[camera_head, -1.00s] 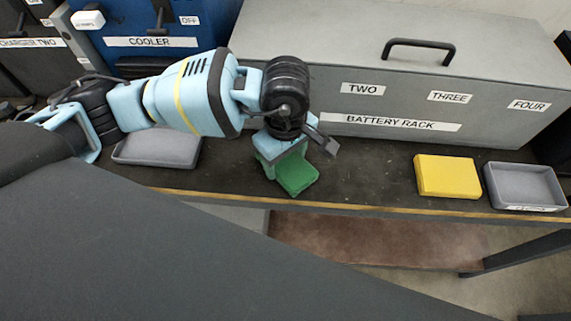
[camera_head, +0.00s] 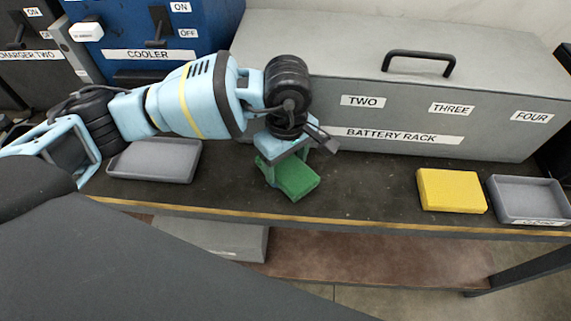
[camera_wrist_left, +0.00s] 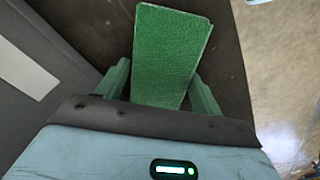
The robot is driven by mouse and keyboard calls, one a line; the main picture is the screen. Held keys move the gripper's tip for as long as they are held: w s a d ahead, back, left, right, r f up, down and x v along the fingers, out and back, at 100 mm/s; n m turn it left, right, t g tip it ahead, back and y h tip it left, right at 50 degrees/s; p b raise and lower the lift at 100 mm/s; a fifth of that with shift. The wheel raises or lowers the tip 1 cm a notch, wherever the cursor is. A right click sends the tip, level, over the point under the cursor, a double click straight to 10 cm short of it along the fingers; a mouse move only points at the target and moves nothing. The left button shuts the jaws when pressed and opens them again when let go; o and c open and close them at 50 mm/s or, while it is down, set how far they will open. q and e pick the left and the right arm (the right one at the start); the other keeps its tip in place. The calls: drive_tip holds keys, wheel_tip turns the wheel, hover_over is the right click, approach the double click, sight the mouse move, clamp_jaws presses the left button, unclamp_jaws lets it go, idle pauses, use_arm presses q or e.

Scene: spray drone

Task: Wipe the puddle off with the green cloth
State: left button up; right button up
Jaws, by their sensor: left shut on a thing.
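The green cloth (camera_head: 298,179) is a flat green block at the bench's front part, below the battery rack. My left gripper (camera_head: 283,178) reaches down from above and is shut on it. In the left wrist view the green cloth (camera_wrist_left: 170,55) sits between the two fingers of the left gripper (camera_wrist_left: 160,85). Whether the cloth touches the bench top is hard to tell. I cannot make out a puddle in either view; the arm and cloth hide part of the bench. My right gripper is not in view.
The battery rack (camera_head: 480,138) stands along the back of the dark bench (camera_head: 370,185). A yellow block (camera_head: 452,190) and a grey tray (camera_head: 529,199) lie at the right. Another grey tray (camera_head: 155,160) is at the left. The blue cooler (camera_head: 125,28) stands behind my left arm.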

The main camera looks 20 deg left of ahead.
sight(283, 196)
use_arm(q)
drive_tip(key=shift+w+a+r, duration=0.2)
drive_tip(key=shift+w+r, duration=0.05)
drive_tip(key=shift+w, duration=0.2)
drive_tip(key=shift+w+a+r, duration=0.2)
drive_tip(key=shift+w+r, duration=0.05)
drive_tip(key=shift+w, duration=0.15)
drive_tip(key=shift+c, duration=1)
drive_tip(key=shift+s, duration=0.2)
drive_tip(key=shift+c, duration=0.2)
drive_tip(key=shift+s+d+f+p, duration=0.1)
drive_tip(key=shift+s+d+p, duration=0.15)
drive_tip(key=shift+s, duration=0.2)
drive_tip(key=shift+s+d+f+p, duration=0.15)
drive_tip(key=shift+s+p, duration=0.1)
drive_tip(key=shift+s, duration=0.15)
drive_tip(key=shift+s+d+f, duration=0.1)
drive_tip(key=shift+s+d, duration=0.15)
drive_tip(key=shift+s, duration=0.55)
drive_tip(key=shift+s+d+f+p, duration=0.1)
drive_tip(key=shift+s+d+p, duration=0.15)
drive_tip(key=shift+s, duration=0.65)
drive_tip(key=shift+s+d+f+p, duration=0.15)
drive_tip(key=shift+s+d, duration=0.1)
drive_tip(key=shift+s, duration=0.65)
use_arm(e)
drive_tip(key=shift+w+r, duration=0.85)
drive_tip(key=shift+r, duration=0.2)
use_arm(q)
drive_tip(key=shift+r, duration=0.1)
